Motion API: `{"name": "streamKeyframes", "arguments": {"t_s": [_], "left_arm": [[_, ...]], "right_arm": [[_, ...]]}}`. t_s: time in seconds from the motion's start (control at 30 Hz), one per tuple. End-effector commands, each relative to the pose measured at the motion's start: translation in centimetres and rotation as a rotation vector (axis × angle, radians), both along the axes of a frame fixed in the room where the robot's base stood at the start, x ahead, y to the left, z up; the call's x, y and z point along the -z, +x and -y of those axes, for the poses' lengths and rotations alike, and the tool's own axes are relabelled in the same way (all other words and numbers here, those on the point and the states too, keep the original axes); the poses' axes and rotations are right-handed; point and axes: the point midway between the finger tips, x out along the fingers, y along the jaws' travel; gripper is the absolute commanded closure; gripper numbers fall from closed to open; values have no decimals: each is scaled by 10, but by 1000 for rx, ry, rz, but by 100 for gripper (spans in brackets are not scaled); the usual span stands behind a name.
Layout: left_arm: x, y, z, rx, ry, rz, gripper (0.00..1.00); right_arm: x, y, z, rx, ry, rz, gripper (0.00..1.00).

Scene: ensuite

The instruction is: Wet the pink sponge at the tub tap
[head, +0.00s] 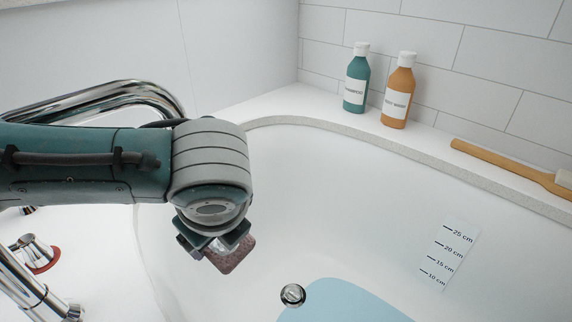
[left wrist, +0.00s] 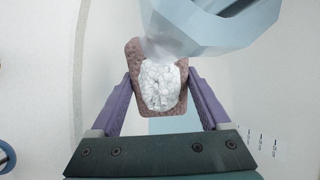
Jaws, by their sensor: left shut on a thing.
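The pink sponge (head: 236,257), a brownish-pink block, shows below my left gripper (head: 216,244) in the head view, over the inside of the tub (head: 330,200). In the left wrist view the sponge (left wrist: 135,60) sits between the two purple fingers of my left gripper (left wrist: 160,85), which is shut on it. A white, frothy splash (left wrist: 160,85) covers the sponge's middle, under the blurred pale end of the tap (left wrist: 215,25). In the head view the chrome tap spout (head: 130,92) runs behind my left arm, which hides its outlet. My right gripper is not in view.
Shallow blue water (head: 340,305) lies in the tub near a round chrome fitting (head: 292,295). A teal bottle (head: 356,82), an orange bottle (head: 398,92) and a wooden brush (head: 510,168) stand or lie on the back rim. A red-ringed chrome knob (head: 38,252) is at left.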

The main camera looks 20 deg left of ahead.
Motion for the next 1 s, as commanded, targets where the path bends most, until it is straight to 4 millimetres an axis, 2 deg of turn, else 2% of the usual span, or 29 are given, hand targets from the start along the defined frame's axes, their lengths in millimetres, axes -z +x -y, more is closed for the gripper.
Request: {"name": "streamKeyframes", "arguments": {"t_s": [0.3,0.67,1.0], "left_arm": [[0,0,1,0,0,0,72],[0,1,12,0,0,0,72],[-1,1,8,-2,2,0,72]], "right_arm": [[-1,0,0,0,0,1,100],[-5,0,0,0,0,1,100],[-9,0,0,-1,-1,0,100]]}}
